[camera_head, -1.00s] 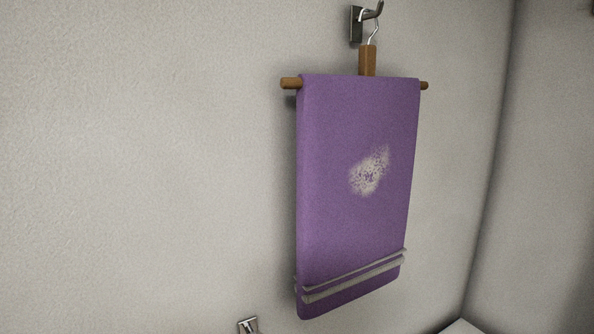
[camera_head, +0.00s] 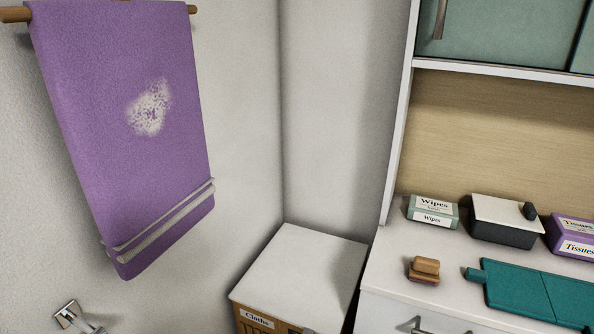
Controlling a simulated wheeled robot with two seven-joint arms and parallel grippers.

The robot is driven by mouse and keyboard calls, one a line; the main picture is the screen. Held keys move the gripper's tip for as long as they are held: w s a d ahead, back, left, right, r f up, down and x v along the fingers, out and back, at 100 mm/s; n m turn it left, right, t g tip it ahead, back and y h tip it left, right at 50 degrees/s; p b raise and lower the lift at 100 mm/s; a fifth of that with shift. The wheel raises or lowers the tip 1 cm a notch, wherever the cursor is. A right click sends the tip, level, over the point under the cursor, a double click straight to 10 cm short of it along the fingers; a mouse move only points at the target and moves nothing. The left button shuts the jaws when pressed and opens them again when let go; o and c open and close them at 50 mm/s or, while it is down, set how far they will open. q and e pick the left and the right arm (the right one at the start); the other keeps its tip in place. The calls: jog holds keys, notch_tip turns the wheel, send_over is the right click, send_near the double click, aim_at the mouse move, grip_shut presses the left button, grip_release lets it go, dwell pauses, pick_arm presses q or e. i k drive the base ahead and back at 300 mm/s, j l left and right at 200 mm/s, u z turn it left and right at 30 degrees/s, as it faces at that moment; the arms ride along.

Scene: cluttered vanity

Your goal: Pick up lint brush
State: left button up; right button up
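A small wooden block-like brush (camera_head: 424,270), which looks like the lint brush, lies near the front edge of the white counter (camera_head: 395,262) at the right. It has a tan top and a darker reddish underside. A purple towel (camera_head: 120,140) hangs from a wooden rod on the left wall, with a pale fuzzy patch (camera_head: 149,108) on it. Neither of my grippers is in view.
A wipes box (camera_head: 433,211), a dark box with a white lid (camera_head: 503,221) and a purple tissues box (camera_head: 575,236) stand behind the brush. A teal board (camera_head: 535,290) lies right of it. A white-topped cabinet (camera_head: 305,265) with a cloths label stands left of the counter.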

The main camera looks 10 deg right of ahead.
aim_at(424, 270)
jog(key=l, duration=0.55)
jog(key=k+l, duration=0.1)
jog(key=l, duration=0.5)
jog(key=l+u, duration=0.1)
jog(key=l, duration=0.45)
